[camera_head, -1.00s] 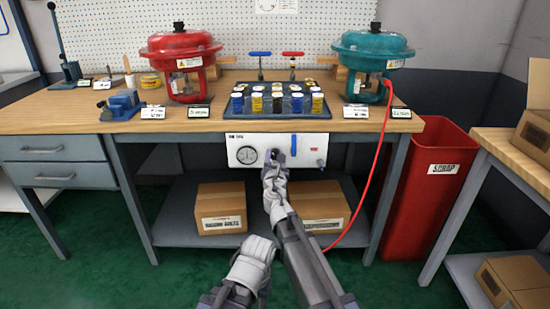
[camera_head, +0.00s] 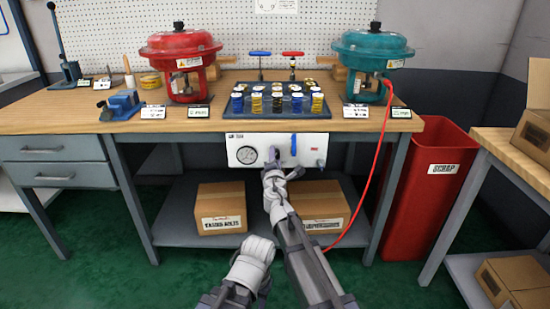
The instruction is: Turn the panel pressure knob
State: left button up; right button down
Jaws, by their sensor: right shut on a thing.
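The white control panel (camera_head: 236,158) hangs under the front edge of the workbench. It carries a round pressure gauge (camera_head: 247,155), a blue lever or handle (camera_head: 294,144) and a small fitting at its right end (camera_head: 320,163). My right gripper (camera_head: 273,156) is at the middle of the panel, just right of the gauge, and is shut on the pressure knob, which the gripper mostly hides. My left gripper (camera_head: 262,292) is low in front of the bench, away from the panel; its fingers are too small and turned to read.
A red hose (camera_head: 377,165) runs down at the right. Cardboard boxes (camera_head: 222,203) sit on the lower shelf. A red scrap bin (camera_head: 420,200) stands right.

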jog(key=shift+m, duration=2.1)
jog(key=shift+c, duration=2)
grip_release()
jog(key=shift+s, duration=0.1)
pick_arm(q)
jog(key=shift+s+a, duration=0.6)
jog(key=shift+s, duration=0.25)
pick_arm(e)
jog(key=s, duration=0.7)
jog(key=shift+s, duration=0.3)
jog(key=shift+d, duration=0.15)
